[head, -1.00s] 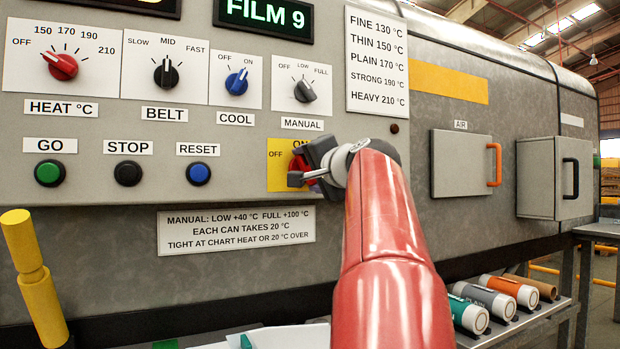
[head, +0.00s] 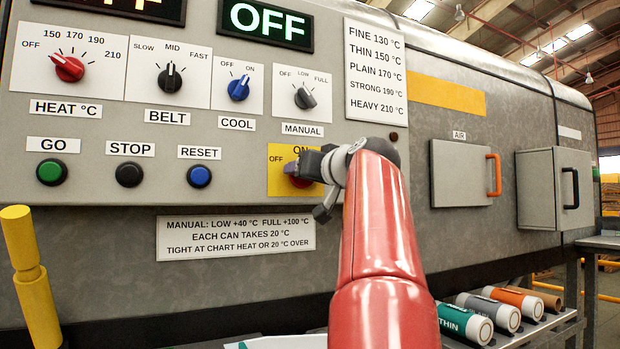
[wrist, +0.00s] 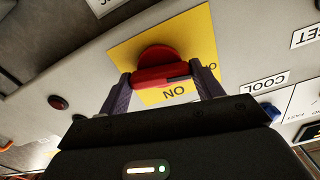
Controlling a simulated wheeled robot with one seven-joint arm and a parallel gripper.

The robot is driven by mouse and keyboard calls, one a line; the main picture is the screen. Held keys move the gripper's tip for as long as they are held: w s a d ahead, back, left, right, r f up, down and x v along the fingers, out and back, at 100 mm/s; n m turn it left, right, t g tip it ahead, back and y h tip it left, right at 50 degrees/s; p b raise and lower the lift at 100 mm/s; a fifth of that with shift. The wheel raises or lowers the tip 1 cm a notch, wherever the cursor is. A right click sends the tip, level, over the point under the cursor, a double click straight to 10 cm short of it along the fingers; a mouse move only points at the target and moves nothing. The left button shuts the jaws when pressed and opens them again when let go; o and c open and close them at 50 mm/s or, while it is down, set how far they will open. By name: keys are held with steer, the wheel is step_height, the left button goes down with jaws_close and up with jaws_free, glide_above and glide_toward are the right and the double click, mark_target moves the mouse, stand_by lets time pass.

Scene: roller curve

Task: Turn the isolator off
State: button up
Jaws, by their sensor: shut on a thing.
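The isolator is a red knob (head: 300,182) on a yellow plate (head: 277,186) marked OFF at the left and ON at the top. My gripper (head: 305,167) is at the knob and partly covers it in the head view. In the wrist view, my gripper (wrist: 163,84) has one finger on each side of the red knob's grip bar (wrist: 160,75) and is shut on it. The yellow plate (wrist: 190,40) shows behind, with ON readable and OFF partly hidden by a finger. The display (head: 268,22) above reads OFF.
Other knobs sit above: heat (head: 68,67), belt (head: 170,78), cool (head: 239,88) and manual (head: 305,96). Go (head: 51,172), stop (head: 128,174) and reset (head: 199,176) buttons are to the left. Rolls (head: 465,322) lie on a rack at lower right.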

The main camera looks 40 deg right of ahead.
steer(key=shift+f+n, duration=0.1)
steer(key=shift+n, duration=1)
steer(key=o, duration=1)
steer(key=b+v, duration=0.2)
steer(key=v, duration=0.5)
steer(key=shift+s, duration=0.4)
